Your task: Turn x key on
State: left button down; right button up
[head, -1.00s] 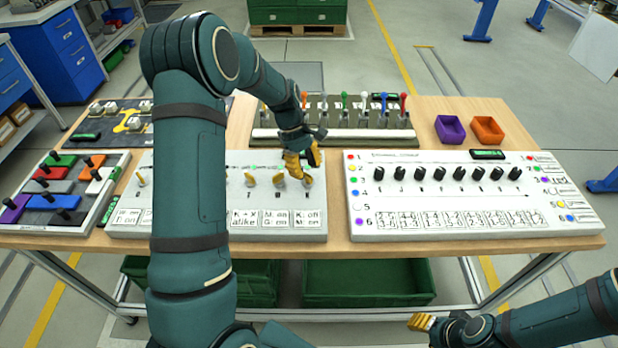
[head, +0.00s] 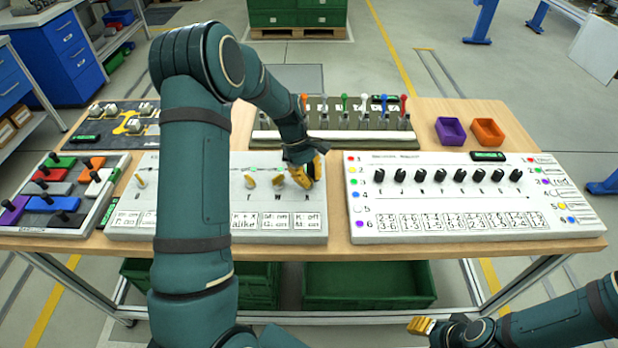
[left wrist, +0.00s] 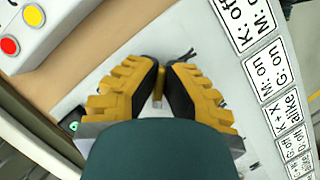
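The white key panel (head: 230,238) lies on the table, partly hidden by my left arm. Yellow keys stand in it: one at the left (head: 139,181) and two right of my arm, (head: 249,181) and (head: 278,180). The letters under them are too small to read surely. My left gripper (head: 308,174) is down at the rightmost key, which it largely hides. In the left wrist view, the fingertips (left wrist: 163,76) are close together with the yellow key (left wrist: 158,88) between them, and they look shut on it. My right gripper (head: 421,325) is low at the front right, away from the panels.
Rule cards (head: 278,219) line the key panel's front edge. A white panel with black knobs (head: 450,232) lies close on the right. A switch panel with coloured levers (head: 340,135) stands behind. Purple (head: 450,130) and orange (head: 488,132) bins are at the back right.

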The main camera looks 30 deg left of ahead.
pick_arm(q)
jog(key=m+g+p, duration=0.1)
jog(key=m, duration=0.2)
jog(key=shift+s+m+p, duration=0.1)
jog(key=shift+m+p, duration=0.2)
jog(key=shift+p, duration=0.05)
jog(key=m+g+y, duration=0.1)
jog(key=m, duration=0.1)
jog(key=m+p, duration=0.1)
jog(key=m, duration=0.1)
jog(key=shift+s+a+m+g+y, duration=0.1)
jog(key=shift+m+g+y, duration=0.2)
jog(key=shift+g+y, duration=0.1)
jog(key=m, duration=0.2)
jog(key=m+y, duration=0.1)
jog(key=m, duration=0.1)
jog(key=shift+a+g+y+p, duration=0.1)
jog(key=shift+g+y+p, duration=0.2)
jog(key=shift+p, duration=0.05)
jog(key=m+y, duration=0.1)
jog(key=m, duration=0.1)
jog(key=m+y, duration=0.1)
jog(key=m, duration=0.2)
jog(key=shift+a+m, duration=0.15)
jog(key=shift+m, duration=0.15)
jog(key=shift+f, duration=0.1)
jog(key=c, duration=1.1)
grip_release()
